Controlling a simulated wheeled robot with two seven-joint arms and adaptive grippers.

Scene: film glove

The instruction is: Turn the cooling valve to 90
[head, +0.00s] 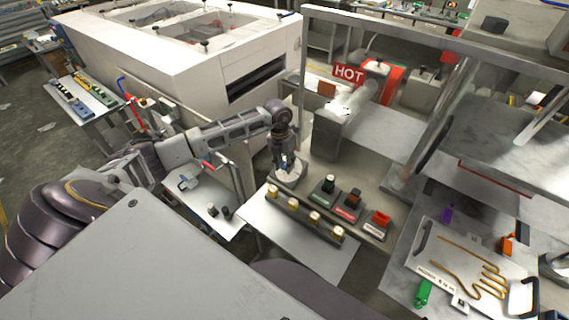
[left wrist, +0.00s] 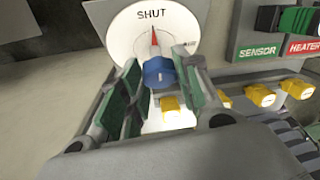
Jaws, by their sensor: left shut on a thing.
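The cooling valve is a blue knob (left wrist: 158,72) on a round white dial (left wrist: 133,32) marked SHUT at the top. A red pointer (left wrist: 154,36) on it points up to SHUT. In the head view the dial (head: 291,177) sits at the left end of the bench controls, partly hidden by my gripper. My left gripper (head: 286,158) reaches down over it. In the left wrist view its green-padded fingers stand on either side of the knob, shut on it. A 90 mark is not visible. My right gripper is not in view.
A row of yellow knobs (head: 293,204) runs beside the dial. SENSOR (head: 328,185) and HEATER (head: 351,198) switches and a red switch (head: 379,219) lie to its right. A HOT sign (head: 348,75) stands behind. A tray (head: 440,246) with a bent wire form lies far right.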

